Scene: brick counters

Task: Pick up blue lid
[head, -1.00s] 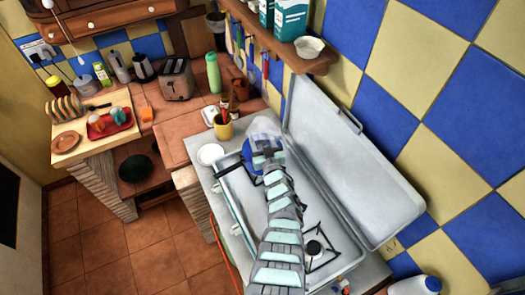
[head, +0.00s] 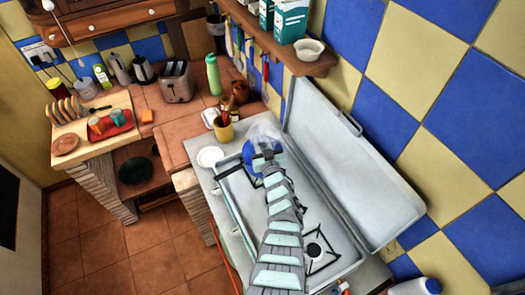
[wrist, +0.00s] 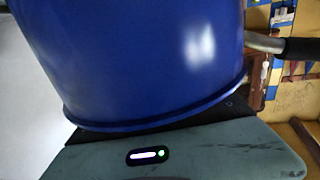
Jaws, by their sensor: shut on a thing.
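A blue round piece of cookware (head: 249,157) is at the far left end of the grey stove, partly covered by my gripper. In the wrist view a large glossy blue curved surface (wrist: 150,65) with a thin rim fills most of the picture, close in front of my gripper body. I cannot tell the lid's edge from the pot in these views. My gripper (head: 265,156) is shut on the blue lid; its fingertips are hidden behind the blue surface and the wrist.
A pale translucent shape (head: 265,131) stands behind the blue piece. The stove's raised grey cover (head: 350,165) rises along the right.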

